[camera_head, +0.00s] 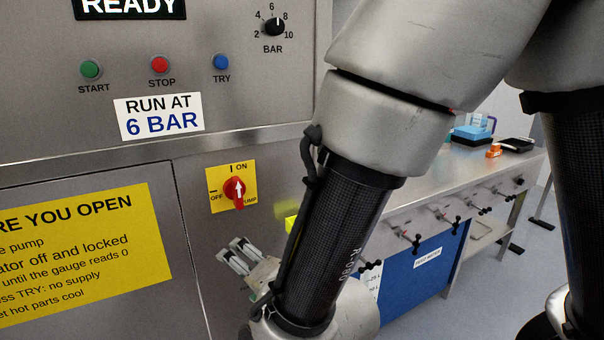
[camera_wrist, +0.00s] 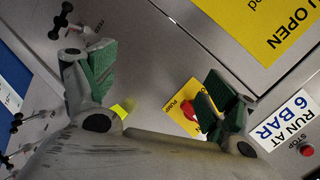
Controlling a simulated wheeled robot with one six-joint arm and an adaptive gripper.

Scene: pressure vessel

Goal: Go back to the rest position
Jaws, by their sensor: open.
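My gripper (camera_head: 238,255) is low in the middle of the head view, in front of the grey machine panel (camera_head: 235,110), below the red pump switch (camera_head: 235,188). My arm hides part of it. In the wrist view my gripper (camera_wrist: 157,80) has its two green-padded fingers wide apart with nothing between them. The pump switch also shows in the wrist view (camera_wrist: 186,118), beside one finger and partly hidden. In the head view the switch's white arrow points up, toward ON. My gripper appears apart from the switch.
The panel has green START (camera_head: 91,69), red STOP (camera_head: 160,64) and blue TRY (camera_head: 221,62) buttons, a black BAR knob (camera_head: 275,27) and a READY display (camera_head: 128,8). A bench (camera_head: 410,195) with valve handles stands at right. Floor (camera_head: 470,300) shows beyond.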

